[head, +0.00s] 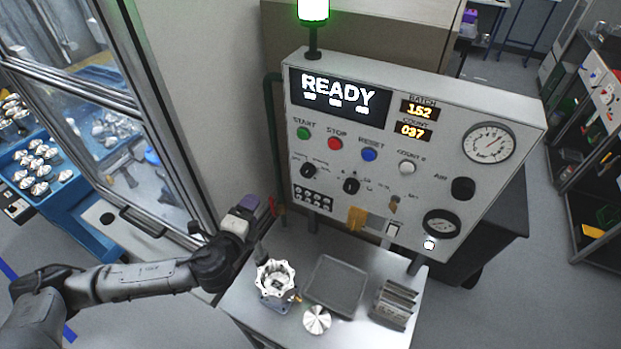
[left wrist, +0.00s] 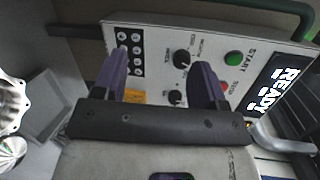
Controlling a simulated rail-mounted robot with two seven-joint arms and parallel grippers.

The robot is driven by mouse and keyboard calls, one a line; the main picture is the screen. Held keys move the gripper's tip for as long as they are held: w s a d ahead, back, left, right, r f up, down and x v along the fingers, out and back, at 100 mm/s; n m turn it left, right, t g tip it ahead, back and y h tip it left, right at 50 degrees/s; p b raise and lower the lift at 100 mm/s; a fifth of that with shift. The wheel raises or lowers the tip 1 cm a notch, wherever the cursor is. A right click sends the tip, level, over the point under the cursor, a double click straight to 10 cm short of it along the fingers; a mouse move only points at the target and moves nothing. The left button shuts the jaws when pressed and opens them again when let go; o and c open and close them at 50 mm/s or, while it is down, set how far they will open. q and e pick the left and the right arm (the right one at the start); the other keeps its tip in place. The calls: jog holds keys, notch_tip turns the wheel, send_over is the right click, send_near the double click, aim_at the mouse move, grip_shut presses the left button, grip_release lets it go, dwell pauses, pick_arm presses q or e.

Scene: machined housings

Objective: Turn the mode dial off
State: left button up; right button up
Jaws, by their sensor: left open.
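The grey control panel (head: 395,150) carries two black rotary dials below its coloured buttons: a left dial (head: 308,170) and a right dial (head: 351,185). Their small labels are too blurred to tell which is the mode dial. The left wrist view shows the left dial (left wrist: 182,58) and the right dial (left wrist: 177,97) beyond my fingers. My left gripper (head: 252,207) is open and empty, to the lower left of the panel and apart from both dials. Its purple fingers (left wrist: 160,66) point toward the panel. My right gripper is not in view.
Green START (head: 303,132), red STOP (head: 335,143) and blue RESET (head: 369,155) buttons sit above the dials. The display (head: 338,95) reads READY. Below, a table holds a machined housing (head: 275,280), a grey tray (head: 336,285) and a slotted block (head: 395,303).

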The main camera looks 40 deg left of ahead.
aim_at(305, 174)
pick_arm(q)
jog(key=w+d+m+t+h+p, duration=0.1)
jog(key=w+m, duration=0.2)
jog(key=w, duration=0.1)
jog(key=w+d+r+m+t+h+p, duration=0.1)
jog(key=w+m+h, duration=0.1)
jog(key=w+m, duration=0.2)
jog(key=w+d+r+m+t+h+p, duration=0.1)
jog(key=w+d+m, duration=0.1)
jog(key=w, duration=0.3)
jog(key=shift+w+r+m+h, duration=0.2)
jog(key=shift+w+m+h, duration=0.2)
jog(key=shift+m, duration=0.4)
jog(key=shift+w+a+f, duration=0.1)
jog(key=shift+w+f, duration=0.05)
jog(key=shift+w, duration=0.75)
jog(key=c, duration=0.9)
